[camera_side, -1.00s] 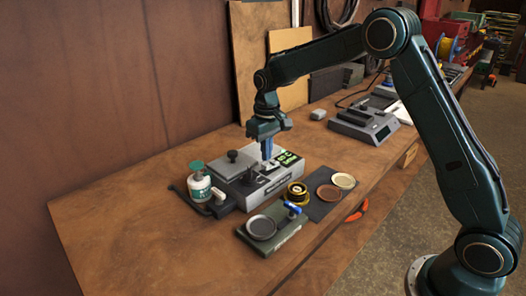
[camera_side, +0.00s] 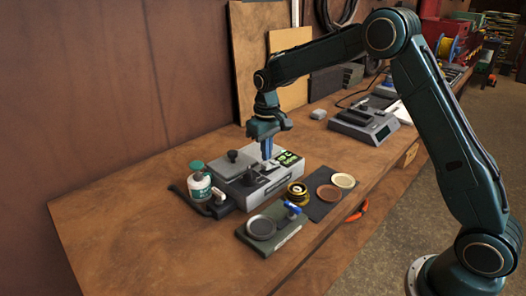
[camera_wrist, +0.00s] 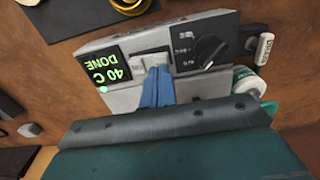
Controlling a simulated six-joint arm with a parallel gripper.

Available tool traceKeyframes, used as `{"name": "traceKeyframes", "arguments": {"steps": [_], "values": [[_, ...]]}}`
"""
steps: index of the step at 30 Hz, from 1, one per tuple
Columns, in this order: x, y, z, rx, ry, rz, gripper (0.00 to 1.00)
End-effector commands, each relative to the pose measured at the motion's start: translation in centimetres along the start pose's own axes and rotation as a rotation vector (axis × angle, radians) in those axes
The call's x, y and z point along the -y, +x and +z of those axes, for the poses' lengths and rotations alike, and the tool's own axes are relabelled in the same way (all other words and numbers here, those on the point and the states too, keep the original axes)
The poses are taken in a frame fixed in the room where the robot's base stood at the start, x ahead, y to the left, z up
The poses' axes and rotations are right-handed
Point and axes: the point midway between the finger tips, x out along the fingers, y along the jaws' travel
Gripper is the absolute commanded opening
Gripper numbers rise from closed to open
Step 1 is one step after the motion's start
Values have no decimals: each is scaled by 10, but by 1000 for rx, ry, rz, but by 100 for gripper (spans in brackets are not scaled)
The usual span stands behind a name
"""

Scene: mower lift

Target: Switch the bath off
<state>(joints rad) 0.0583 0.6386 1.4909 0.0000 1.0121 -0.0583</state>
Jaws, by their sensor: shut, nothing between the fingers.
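The bath (camera_side: 250,196) is a grey box with a lid and dark knob on the bench, also seen from above in the wrist view (camera_wrist: 125,100). Its display (camera_wrist: 122,72) reads "40 C DONE" in green, upside down in the wrist view. A pale rocker switch (camera_wrist: 150,62) with "ON" marked near it sits beside the display. A black dial (camera_wrist: 210,50) is on the other side. My gripper (camera_wrist: 156,72) has its blue fingers shut and empty, with the tips over the switch's edge, partly hiding it. I cannot tell whether they touch it.
A white-and-green canister (camera_side: 199,187) stands left of the bath. In front are a green plate with a round dish and blue-handled valve (camera_side: 268,232), a brass ring (camera_side: 297,192) and a dark mat with two discs (camera_side: 322,207). Another grey device (camera_side: 358,127) stands behind right. The left bench is clear.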

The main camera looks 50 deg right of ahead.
Motion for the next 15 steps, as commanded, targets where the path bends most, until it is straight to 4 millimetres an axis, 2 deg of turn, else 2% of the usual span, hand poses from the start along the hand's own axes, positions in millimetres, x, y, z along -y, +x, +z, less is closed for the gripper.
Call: {"name": "traceKeyframes", "arguments": {"steps": [15], "values": [[0,4,0,0,0,0,0]]}}
